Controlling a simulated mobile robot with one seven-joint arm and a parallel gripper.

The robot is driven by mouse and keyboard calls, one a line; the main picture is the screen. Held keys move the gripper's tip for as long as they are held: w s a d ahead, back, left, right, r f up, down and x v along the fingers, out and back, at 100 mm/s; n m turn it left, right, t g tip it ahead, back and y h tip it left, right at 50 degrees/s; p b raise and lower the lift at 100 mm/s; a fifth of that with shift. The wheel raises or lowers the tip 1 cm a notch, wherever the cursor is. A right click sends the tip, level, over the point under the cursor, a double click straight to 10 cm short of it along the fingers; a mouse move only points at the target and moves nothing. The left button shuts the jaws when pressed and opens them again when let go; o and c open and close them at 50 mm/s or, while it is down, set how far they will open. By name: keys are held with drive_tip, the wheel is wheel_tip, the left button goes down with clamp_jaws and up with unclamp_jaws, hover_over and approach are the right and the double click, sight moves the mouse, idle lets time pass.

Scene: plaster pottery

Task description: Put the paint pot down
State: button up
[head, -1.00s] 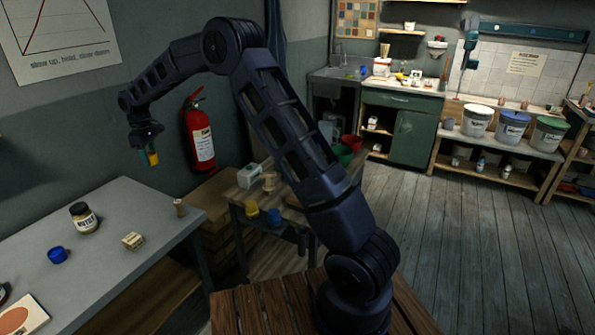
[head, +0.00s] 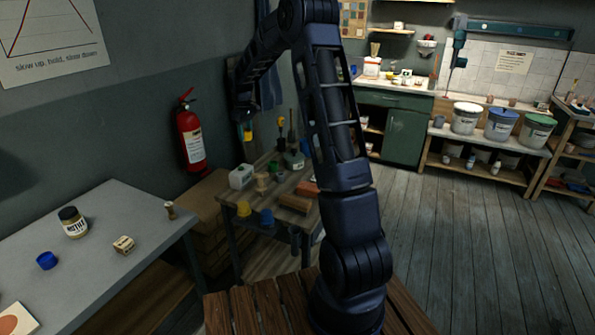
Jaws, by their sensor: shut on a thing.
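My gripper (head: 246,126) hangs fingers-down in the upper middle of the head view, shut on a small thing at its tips. A yellow and a blue patch show there; I take this to be the paint pot (head: 247,134), but it is too small and dark to see clearly. It is in the air, above and behind the left part of the low wooden bench (head: 222,197) as seen here. A yellow pot (head: 243,209) and a blue pot (head: 266,217) show at that bench's front edge. Another blue pot (head: 47,260) stands on the grey table (head: 150,215).
The bench also holds a pale box (head: 241,176), a brick-coloured block (head: 295,202) and several tools and bottles. A labelled jar (head: 73,222), a small wooden block (head: 123,245) and a peg (head: 170,210) stand on the grey table. A fire extinguisher (head: 192,140) hangs on the wall.

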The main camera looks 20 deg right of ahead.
sight(293, 178)
drive_tip(key=s+d+m, duration=0.1)
drive_tip(key=s+d, duration=0.2)
drive_tip(key=d, duration=0.6)
drive_tip(key=s+d+m, duration=0.2)
drive_tip(key=d, duration=0.8)
wheel_tip(293, 178, down, 20)
drive_tip(key=shift+s+f, duration=0.1)
drive_tip(key=o, duration=1)
drive_tip(key=shift+f, duration=0.1)
